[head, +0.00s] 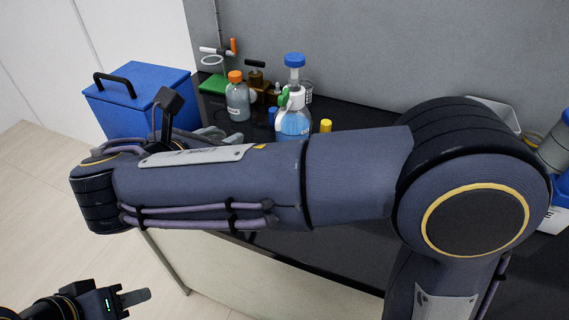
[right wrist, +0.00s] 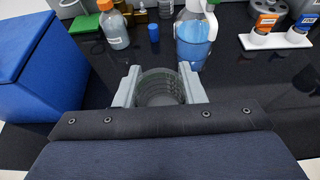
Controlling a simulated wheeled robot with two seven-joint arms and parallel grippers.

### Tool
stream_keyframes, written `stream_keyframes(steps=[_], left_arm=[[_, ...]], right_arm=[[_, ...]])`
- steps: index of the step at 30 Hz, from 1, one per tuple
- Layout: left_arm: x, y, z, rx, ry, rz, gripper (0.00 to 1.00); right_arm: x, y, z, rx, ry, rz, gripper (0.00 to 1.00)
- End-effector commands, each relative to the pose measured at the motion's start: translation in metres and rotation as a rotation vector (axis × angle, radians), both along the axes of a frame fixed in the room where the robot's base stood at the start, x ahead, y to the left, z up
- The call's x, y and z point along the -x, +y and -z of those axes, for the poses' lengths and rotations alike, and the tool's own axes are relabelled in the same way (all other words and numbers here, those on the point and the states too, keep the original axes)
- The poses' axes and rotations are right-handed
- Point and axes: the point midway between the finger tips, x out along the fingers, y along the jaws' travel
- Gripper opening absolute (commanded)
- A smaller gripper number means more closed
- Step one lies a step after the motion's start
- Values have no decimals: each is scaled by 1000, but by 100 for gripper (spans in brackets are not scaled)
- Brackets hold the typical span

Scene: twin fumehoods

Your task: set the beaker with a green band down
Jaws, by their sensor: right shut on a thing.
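A clear glass beaker (right wrist: 160,88) is between the two pale fingers of my right gripper (right wrist: 158,92), which is shut on it. The wrist view looks down into its ringed wall; I cannot make out a green band. Black bench top lies around it, and I cannot tell whether its base touches the bench. In the head view my right forearm hides the beaker, and only a bit of the right gripper (head: 211,133) shows behind it. My left gripper (head: 134,298) is at the lower left over the floor, away from the bench, its opening unclear.
A blue box (head: 138,102) stands left of the beaker. Behind are an orange-capped bottle (head: 238,100) and a bottle of blue liquid (head: 293,120). A white rack (right wrist: 278,39) with small bottles is at the right. Bare black bench (right wrist: 235,85) lies right of the beaker.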

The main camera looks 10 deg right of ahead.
Motion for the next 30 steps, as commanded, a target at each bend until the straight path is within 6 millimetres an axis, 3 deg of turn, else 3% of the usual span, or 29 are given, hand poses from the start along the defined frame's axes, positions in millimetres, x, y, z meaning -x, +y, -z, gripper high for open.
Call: stream_keyframes(steps=[6,12,23,30], left_arm=[[0,0,12,0,0,0,36],[0,0,21,0,0,0,36],[0,0,27,0,0,0,36],[0,0,36,0,0,0,36]], right_arm=[[-19,-54,27,0,1,5,10],[-33,-88,61,2,2,2,10],[-41,-109,87,0,0,1,10],[-42,-112,121,2,1,0,10]])
